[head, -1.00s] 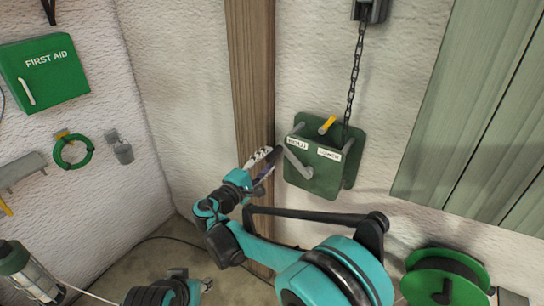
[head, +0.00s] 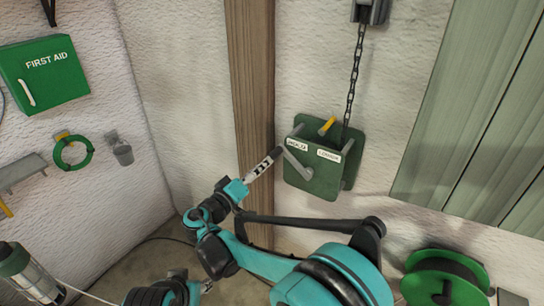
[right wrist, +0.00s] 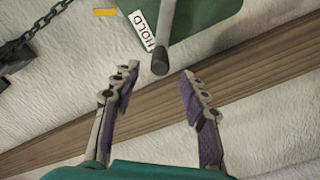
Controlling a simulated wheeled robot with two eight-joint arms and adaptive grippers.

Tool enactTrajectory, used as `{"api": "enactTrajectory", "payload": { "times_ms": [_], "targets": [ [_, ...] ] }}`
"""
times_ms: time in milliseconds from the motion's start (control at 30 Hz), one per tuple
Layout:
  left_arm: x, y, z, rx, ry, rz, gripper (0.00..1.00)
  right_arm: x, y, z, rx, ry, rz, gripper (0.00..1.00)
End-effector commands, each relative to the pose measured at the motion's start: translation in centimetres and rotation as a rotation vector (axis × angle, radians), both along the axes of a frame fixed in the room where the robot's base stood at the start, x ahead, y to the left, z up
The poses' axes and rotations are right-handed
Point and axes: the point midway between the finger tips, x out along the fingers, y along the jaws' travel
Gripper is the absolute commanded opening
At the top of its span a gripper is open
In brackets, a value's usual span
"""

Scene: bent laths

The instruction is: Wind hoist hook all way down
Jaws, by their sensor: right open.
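The hoist's green box (head: 318,182) is on the wall right of the wooden post. A grey crank lever (head: 297,163) with a dark end reaches out from its left front; in the right wrist view the lever (right wrist: 167,30) ends in a dark knob. A yellow-tipped lever (head: 327,126) stands on top. A chain (head: 353,80) rises behind the box to a dark grey block (head: 370,12). I see no hook. My right gripper (head: 277,153), also in the right wrist view (right wrist: 159,76), is open, with the knob in line with its gap, near the fingertips.
The wooden post (head: 252,90) stands close behind my right gripper. A green reel (head: 445,278) is at lower right. Green boards (head: 470,110) cover the right wall. A first aid box (head: 45,75) and a green coil (head: 72,152) hang at left.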

Motion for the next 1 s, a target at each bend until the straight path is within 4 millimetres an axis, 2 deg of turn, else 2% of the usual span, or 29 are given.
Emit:
{"api": "enactTrajectory", "payload": {
  "times_ms": [100, 200, 333, 467, 800, 1000],
  "targets": [
    [0.0, 0.0, 0.1, 0.000, 0.000, 0.000, 0.40, 0.1, 0.0, 0.1, 0.263, -0.177, 0.000, 0.44],
    [0.0, 0.0, 0.2, 0.000, 0.000, 0.000, 0.40, 0.1, 0.0, 0.1, 0.437, -0.295, 0.000, 0.44],
    [0.0, 0.0, 0.2, 0.000, 0.000, 0.000, 0.40, 0.1, -0.1, 0.1, 0.568, -0.384, 0.000, 0.44],
    [0.0, 0.0, 0.0, 0.000, 0.000, 0.000, 0.40, 0.7, -0.5, 0.0, 0.609, -0.413, -0.002, 0.44],
    [0.0, 0.0, -1.0, 0.000, 0.000, 0.000, 0.40, 5.0, -3.4, -0.1, 0.609, -0.412, -0.002, 0.44],
    [0.0, 0.0, -1.2, 0.000, 0.000, 0.000, 0.40, 6.4, -4.4, 0.0, 0.608, -0.411, -0.001, 0.44]
  ]
}}
